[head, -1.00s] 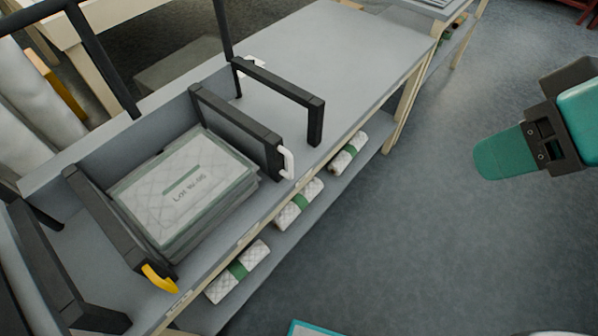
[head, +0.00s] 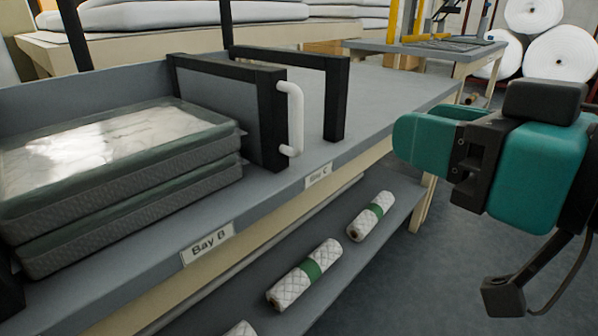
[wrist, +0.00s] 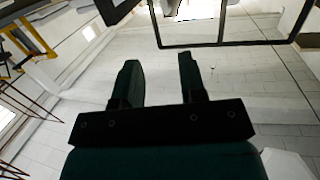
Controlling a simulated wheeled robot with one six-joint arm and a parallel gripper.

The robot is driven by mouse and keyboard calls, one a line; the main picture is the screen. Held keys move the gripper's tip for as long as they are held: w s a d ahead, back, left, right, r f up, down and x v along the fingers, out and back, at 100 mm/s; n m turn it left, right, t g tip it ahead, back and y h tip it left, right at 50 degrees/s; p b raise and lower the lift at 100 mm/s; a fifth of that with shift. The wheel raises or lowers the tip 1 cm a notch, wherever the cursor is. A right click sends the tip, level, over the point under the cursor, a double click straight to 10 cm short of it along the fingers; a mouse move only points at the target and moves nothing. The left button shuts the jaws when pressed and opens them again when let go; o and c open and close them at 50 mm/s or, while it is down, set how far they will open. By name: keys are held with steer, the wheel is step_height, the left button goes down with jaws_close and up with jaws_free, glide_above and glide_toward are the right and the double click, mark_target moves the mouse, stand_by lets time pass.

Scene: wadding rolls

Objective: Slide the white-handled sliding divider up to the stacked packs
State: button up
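The sliding divider (head: 222,103) is a grey panel in a dark frame with a white upright handle (head: 291,118) on its front end. It stands on the bench to the right of the stacked packs (head: 120,165), with a narrow gap at the near end. The packs are quilted, wrapped in clear film and green-edged, lying in two layers. My gripper (head: 420,138) is at the right, in front of the bench and apart from the handle. In the wrist view my gripper's two fingers (wrist: 160,82) stand apart with nothing between them.
A fixed dark frame (head: 335,95) stands right of the divider. Labels reading Bay B (head: 207,243) and another bay (head: 318,177) mark the bench edge. Rolls (head: 306,274) lie on the lower shelf. The bench top right of the frame is clear.

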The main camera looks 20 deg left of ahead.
step_height(320, 180, down, 2)
steer(key=b, duration=0.2)
steer(key=y+p, duration=0.1)
steer(key=p, duration=1)
glide_toward(301, 105)
steer(key=shift+t, duration=0.3)
steer(key=p+x, duration=0.4)
steer(key=x, duration=0.6)
steer(key=shift+w+a+f, duration=0.15)
steer(key=shift+a+f, duration=0.05)
steer(key=shift+a, duration=0.15)
steer(key=shift+c, duration=0.2)
jaws_close()
